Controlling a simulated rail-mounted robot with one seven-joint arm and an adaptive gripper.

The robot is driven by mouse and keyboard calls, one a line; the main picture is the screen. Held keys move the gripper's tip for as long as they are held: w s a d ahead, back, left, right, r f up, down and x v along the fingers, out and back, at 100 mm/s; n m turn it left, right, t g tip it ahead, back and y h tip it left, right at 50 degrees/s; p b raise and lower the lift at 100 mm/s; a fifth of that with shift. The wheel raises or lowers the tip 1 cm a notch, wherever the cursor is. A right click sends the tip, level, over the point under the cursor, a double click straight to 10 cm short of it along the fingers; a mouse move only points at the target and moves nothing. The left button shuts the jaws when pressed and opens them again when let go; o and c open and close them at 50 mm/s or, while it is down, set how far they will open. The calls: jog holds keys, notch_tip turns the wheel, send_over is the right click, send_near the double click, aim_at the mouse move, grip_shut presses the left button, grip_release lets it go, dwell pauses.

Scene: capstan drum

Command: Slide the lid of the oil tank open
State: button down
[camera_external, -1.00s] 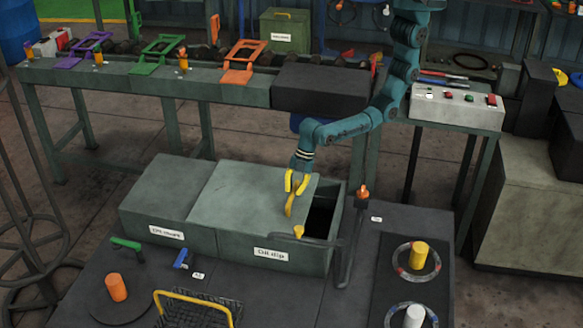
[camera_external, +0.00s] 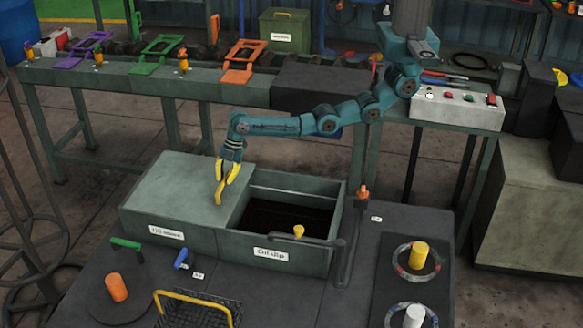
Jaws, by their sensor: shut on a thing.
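The oil tank (camera_external: 290,262) is a grey-green box with a white label on its front, in the middle of the view. Its flat grey-green lid (camera_external: 180,185) lies over the left box, and the dark inside of the tank (camera_external: 280,215) shows across most of the right section. My gripper (camera_external: 220,195), with yellow fingers, is at the right part of the lid and shut on a yellow handle there. The fingers hide part of the handle.
A dark bent pipe (camera_external: 340,255) with a yellow knob (camera_external: 299,231) stands at the tank's front right. A green lever (camera_external: 126,243), a blue lever (camera_external: 181,258), an orange peg (camera_external: 117,288) and a yellow-handled basket (camera_external: 195,305) are in front. A long bench (camera_external: 200,88) runs behind.

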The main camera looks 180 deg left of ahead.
jog(key=shift+d+f+b, duration=0.3)
jog(key=shift+d, duration=0.05)
jog(key=c, duration=1)
grip_release()
jog(key=shift+r, duration=0.15)
jog(key=shift+d, duration=0.1)
jog(key=v, duration=1.2)
jog(key=shift+s, duration=0.1)
